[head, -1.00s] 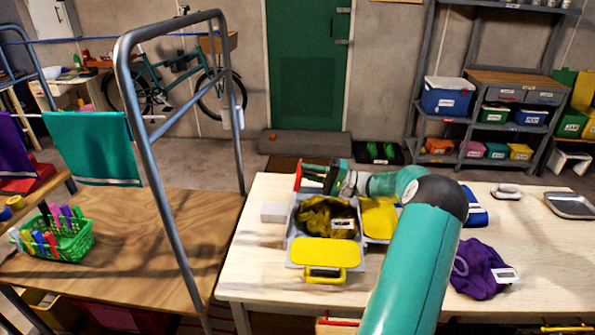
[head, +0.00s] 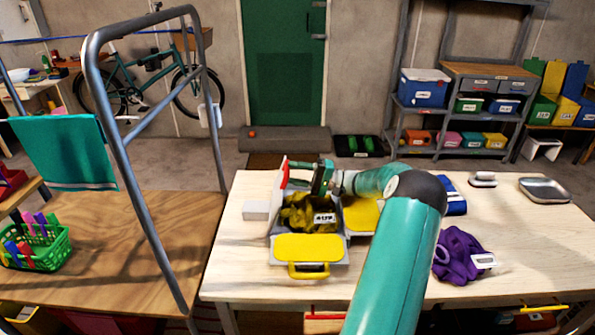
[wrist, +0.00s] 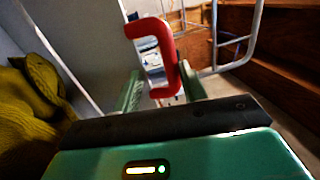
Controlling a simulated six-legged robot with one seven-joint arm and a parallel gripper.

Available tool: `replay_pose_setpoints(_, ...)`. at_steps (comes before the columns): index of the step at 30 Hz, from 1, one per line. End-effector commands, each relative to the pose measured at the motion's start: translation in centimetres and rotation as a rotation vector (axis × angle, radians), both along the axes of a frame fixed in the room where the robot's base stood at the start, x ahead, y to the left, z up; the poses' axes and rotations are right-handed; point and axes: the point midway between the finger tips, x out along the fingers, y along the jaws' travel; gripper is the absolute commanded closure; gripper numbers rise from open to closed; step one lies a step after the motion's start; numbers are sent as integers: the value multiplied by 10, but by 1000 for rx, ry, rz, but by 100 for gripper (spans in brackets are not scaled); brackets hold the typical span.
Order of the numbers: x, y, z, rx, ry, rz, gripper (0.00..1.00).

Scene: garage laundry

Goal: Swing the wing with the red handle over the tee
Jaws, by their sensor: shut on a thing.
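The olive-yellow tee (head: 300,216) lies bunched on the grey folding board on the bench, with a white label on it. It also shows at the left of the wrist view (wrist: 35,100). The red handle (wrist: 162,55) stands between my gripper's green fingers (wrist: 158,88), which are shut on it. In the head view the red handle (head: 283,174) is at the board's far left, with my gripper (head: 300,168) beside it. The grey wing (wrist: 90,45) stands raised next to the tee in the wrist view. My fingers partly hide the handle.
A yellow flap with a yellow handle (head: 308,248) lies at the board's front, and another yellow panel (head: 361,214) at its right. A white block (head: 257,210) sits left of the board. A purple cloth (head: 458,252) and metal tray (head: 545,189) lie further right.

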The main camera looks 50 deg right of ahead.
Motion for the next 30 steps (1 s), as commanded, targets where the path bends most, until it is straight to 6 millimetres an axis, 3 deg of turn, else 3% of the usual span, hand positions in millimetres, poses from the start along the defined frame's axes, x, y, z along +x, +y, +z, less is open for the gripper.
replay_pose_setpoints(20, -3, -3, -5, -2, 11, -5, 75)
replay_pose_setpoints(30, -46, -43, -15, -1, 6, -8, 75)
